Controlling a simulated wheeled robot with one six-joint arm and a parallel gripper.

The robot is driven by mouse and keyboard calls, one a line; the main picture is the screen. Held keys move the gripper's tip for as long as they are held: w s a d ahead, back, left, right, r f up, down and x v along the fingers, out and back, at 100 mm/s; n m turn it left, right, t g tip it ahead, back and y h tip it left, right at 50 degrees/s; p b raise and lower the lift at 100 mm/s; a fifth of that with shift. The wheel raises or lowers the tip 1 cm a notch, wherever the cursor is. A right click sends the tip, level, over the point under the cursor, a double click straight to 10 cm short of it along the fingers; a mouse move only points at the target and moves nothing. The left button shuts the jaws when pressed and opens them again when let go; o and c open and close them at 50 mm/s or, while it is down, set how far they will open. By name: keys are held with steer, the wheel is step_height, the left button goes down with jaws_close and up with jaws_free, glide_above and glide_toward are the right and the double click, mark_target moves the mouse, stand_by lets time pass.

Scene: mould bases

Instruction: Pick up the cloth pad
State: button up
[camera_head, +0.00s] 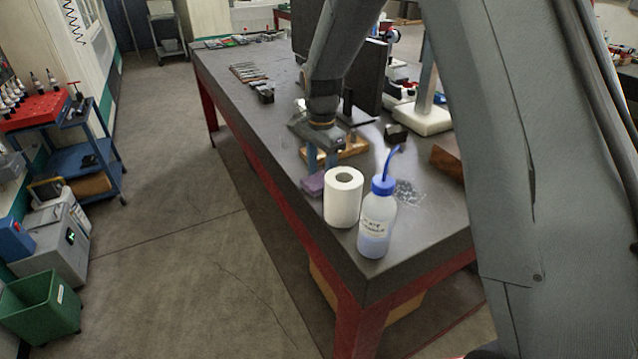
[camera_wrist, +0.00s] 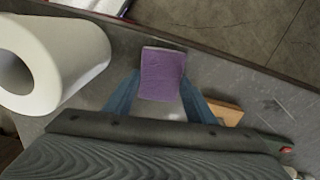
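The cloth pad (camera_wrist: 162,74) is purple and block-shaped, and lies on the dark worktable. In the head view the pad (camera_head: 314,184) sits near the table's left edge, just left of a white paper roll. My gripper (camera_head: 320,160) is above the table behind the pad and roll. In the wrist view my gripper (camera_wrist: 160,95) has its two blue fingers spread wide, one on each side of the pad's near end. I cannot tell whether the fingers touch the pad.
The paper roll (camera_wrist: 55,65) stands close to the pad. A wash bottle (camera_head: 377,220) with a blue spout stands right of the roll. A wooden block (camera_head: 350,150) lies behind my gripper. The table edge (camera_wrist: 230,55) runs just beyond the pad.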

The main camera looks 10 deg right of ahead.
mark_target(321, 179)
steer(key=shift+r, duration=0.1)
step_height(321, 179, up, 10)
steer(key=b, duration=0.3)
stand_by(0.3)
steer(key=o, duration=0.5)
steer(key=shift+c, duration=0.2)
steer(key=c, duration=0.4)
